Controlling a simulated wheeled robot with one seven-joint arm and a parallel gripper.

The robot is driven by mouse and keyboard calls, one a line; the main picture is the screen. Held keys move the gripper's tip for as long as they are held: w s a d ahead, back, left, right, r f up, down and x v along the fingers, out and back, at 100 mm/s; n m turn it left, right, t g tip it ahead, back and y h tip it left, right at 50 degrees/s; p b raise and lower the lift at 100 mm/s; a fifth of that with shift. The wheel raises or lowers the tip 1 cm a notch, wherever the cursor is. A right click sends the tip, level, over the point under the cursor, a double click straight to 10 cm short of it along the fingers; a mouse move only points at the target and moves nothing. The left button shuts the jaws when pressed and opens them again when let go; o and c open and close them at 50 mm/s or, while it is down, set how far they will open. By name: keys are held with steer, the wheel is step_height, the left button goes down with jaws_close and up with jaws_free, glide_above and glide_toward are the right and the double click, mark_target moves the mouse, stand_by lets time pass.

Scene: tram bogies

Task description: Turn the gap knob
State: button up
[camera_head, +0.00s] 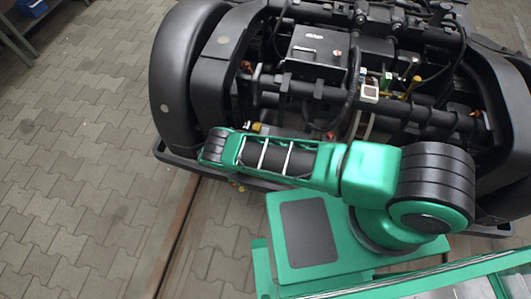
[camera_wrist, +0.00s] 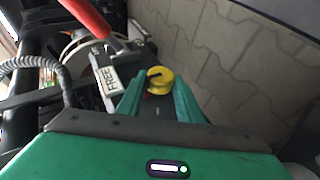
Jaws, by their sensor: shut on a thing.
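In the wrist view the yellow gap knob (camera_wrist: 159,76) is round, with a dark mark across its top. It sits on a dark grey mount. My gripper (camera_wrist: 159,88) reaches it with two green fingers, one on each side, and is shut on it. The lower part of the knob and the exact contact are partly hidden by the fingers. In the head view my green and black arm lies across the front of the bogie, and I cannot make out the fingers there.
A white label (camera_wrist: 106,80) reading "FREE" and a red lever (camera_wrist: 88,16) are left of the knob. A ribbed grey hose (camera_wrist: 40,63) runs further left. The black bogie (camera_head: 320,50) fills the head view's upper right. Paved floor (camera_head: 80,130) at the left is mostly clear.

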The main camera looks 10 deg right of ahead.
steer(key=shift+a+f, duration=0.2)
steer(key=shift+a, duration=0.15)
stand_by(0.3)
steer(key=o, duration=1)
steer(key=shift+o, duration=0.2)
steer(key=shift+d+h, duration=0.15)
steer(key=shift+h, duration=0.15)
steer(key=shift+r, duration=0.1)
steer(key=v, duration=1)
steer(key=shift+a, duration=0.45)
steer(key=shift+w, duration=0.1)
